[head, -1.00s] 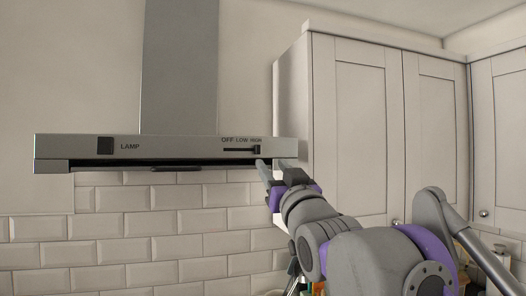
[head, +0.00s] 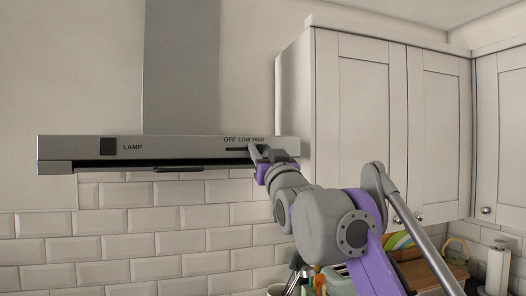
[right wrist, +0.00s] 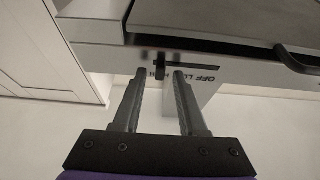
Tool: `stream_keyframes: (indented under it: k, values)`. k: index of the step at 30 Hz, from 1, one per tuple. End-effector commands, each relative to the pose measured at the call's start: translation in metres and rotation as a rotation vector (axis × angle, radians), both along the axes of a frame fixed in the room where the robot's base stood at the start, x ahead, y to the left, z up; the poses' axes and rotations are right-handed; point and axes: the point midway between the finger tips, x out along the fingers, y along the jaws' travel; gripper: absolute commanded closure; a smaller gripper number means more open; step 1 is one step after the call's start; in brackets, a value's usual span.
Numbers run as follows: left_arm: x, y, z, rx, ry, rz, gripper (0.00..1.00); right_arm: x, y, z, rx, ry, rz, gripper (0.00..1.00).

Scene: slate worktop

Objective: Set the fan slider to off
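The range hood (head: 70,152) has a front panel with a fan slider slot (head: 236,149) marked OFF, LOW and HIGH, OFF at the left end. In the head view my right gripper (head: 258,153) is at the slot's HIGH end and hides the knob. In the right wrist view the black slider knob (right wrist: 161,63) sits at the slot end away from OFF. My right gripper (right wrist: 161,73) is open there, its two fingertips on either side of the knob's line and just short of it. I see no contact. My left gripper is not in view.
A dark LAMP switch (head: 108,147) is on the panel's left part. A dark handle (head: 178,169) hangs under the hood. White wall cabinets (head: 365,120) stand close at the right.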

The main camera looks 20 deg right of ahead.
Motion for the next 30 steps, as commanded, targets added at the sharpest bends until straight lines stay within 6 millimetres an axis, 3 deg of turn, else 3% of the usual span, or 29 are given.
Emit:
stream_keyframes:
  k: [1,6,30]
  values:
    - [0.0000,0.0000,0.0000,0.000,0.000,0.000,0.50,-0.0001,0.0000,0.0001,0.000,0.000,0.000,0.69]
    - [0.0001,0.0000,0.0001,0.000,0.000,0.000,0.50,-0.0002,0.0000,0.0001,0.000,0.000,0.000,1.00]
    - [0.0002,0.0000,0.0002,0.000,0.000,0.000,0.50,-0.0003,0.0000,0.0005,0.000,-0.001,0.000,1.00]
